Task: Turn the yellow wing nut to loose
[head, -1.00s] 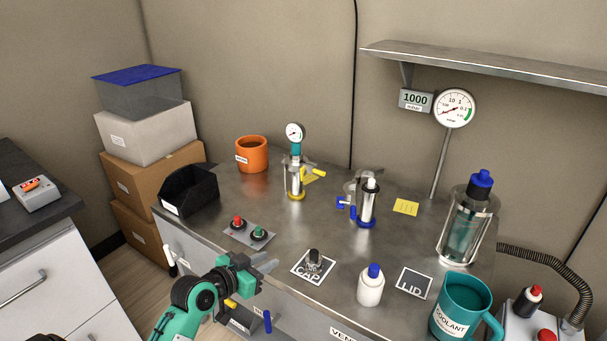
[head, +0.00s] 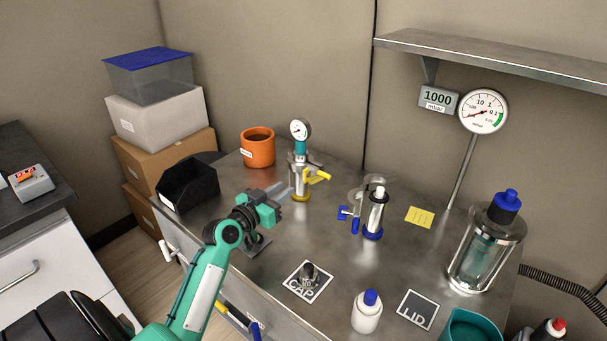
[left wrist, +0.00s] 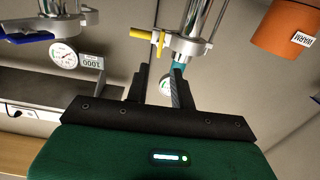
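The yellow wing nut (head: 318,176) sticks out to the right of a clear cylinder device (head: 300,177) with a yellow base ring and a gauge on top. In the left wrist view, the yellow wing nut (left wrist: 146,35) shows upper centre, beside the metal part of the device, beyond the fingertips. My left gripper (head: 281,190) is in front and to the left of the device, its fingers pointing at it. In the left wrist view my left gripper (left wrist: 158,75) has its fingers apart with nothing between them. My right gripper is not in view.
A similar device with a blue handle (head: 374,214) stands to the right. An orange pot (head: 258,148) is behind left, and a black bin (head: 188,184) at the left. A cap on its card (head: 308,281) and a blue-capped bottle (head: 367,312) are near the front.

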